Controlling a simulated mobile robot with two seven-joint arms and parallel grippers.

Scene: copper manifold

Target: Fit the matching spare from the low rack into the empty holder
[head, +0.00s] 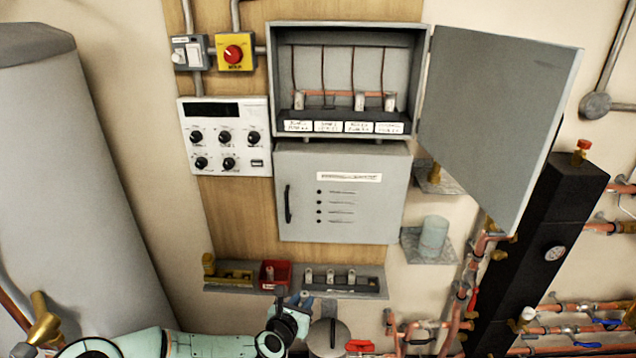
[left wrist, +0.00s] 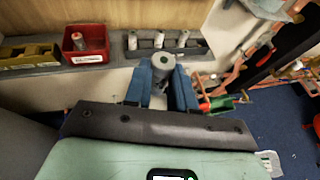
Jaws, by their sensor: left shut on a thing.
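My left gripper (head: 303,299) is in front of the low rack (head: 374,293). In the left wrist view its blue fingers (left wrist: 163,82) are shut on a grey cylindrical spare (left wrist: 162,62), held upright just in front of the rack. Several similar spares (left wrist: 132,41) stand in the dark block behind it. In the head view, the upper cabinet (head: 347,26) is open. Its labelled row has cylinders at the first position (head: 298,100), the third (head: 359,101) and the fourth (head: 390,102). The second position (head: 328,104) shows no cylinder. Label text is unreadable. My right gripper is out of view.
The open cabinet door (head: 500,120) juts out to the right. A red bin (left wrist: 87,42) holding a cylinder and a yellow block (left wrist: 30,54) sit on the rack's left. A closed lower box (head: 345,205) hangs between cabinet and rack. Copper pipes (head: 470,270) stand at right.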

